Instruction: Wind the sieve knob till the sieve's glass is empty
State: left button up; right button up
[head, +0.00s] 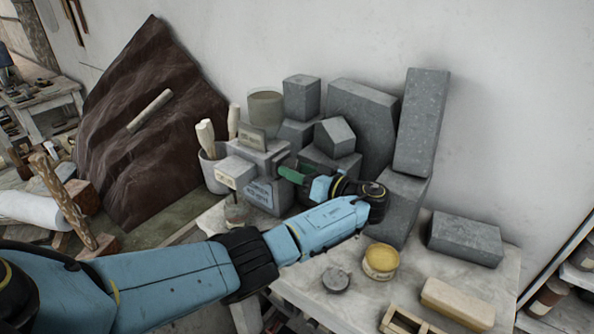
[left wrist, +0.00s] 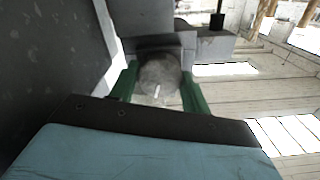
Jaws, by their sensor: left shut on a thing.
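The sieve (head: 262,158) is a grey blocky machine with pale labels at the back left of the table. A cup-shaped glass (head: 266,108) stands on top, dull grey-beige; I cannot make out how full it is. My left gripper (head: 291,175) reaches the sieve's right side, its green fingers partly hiding that side. In the left wrist view, the green fingers (left wrist: 160,88) are shut on the round grey knob (left wrist: 158,72), which has a short white mark near its lower middle. The knob is hidden in the head view. My right gripper is not in view.
Grey plaster blocks (head: 422,125) stand close behind and right of my left gripper. A pot of tools (head: 211,172) stands left of the sieve. A yellow-lidded jar (head: 380,262), a small dark dish (head: 335,280) and a tan block (head: 457,303) occupy the table front.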

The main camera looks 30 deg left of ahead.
pick_arm(q)
jog(key=m+p, duration=0.1)
jog(key=m, duration=0.4)
jog(key=shift+m, duration=0.3)
jog(key=m+p, duration=0.1)
jog(key=m, duration=0.4)
jog(key=shift+r+p, duration=0.1)
jog(key=shift+p, duration=0.2)
jog(key=m+p, duration=0.1)
jog(key=m, duration=0.4)
jog(key=shift+m+p, duration=0.4)
jog(key=m, duration=0.4)
jog(key=shift+m+p, duration=0.3)
jog(key=shift+m, duration=0.1)
jog(key=o, duration=1)
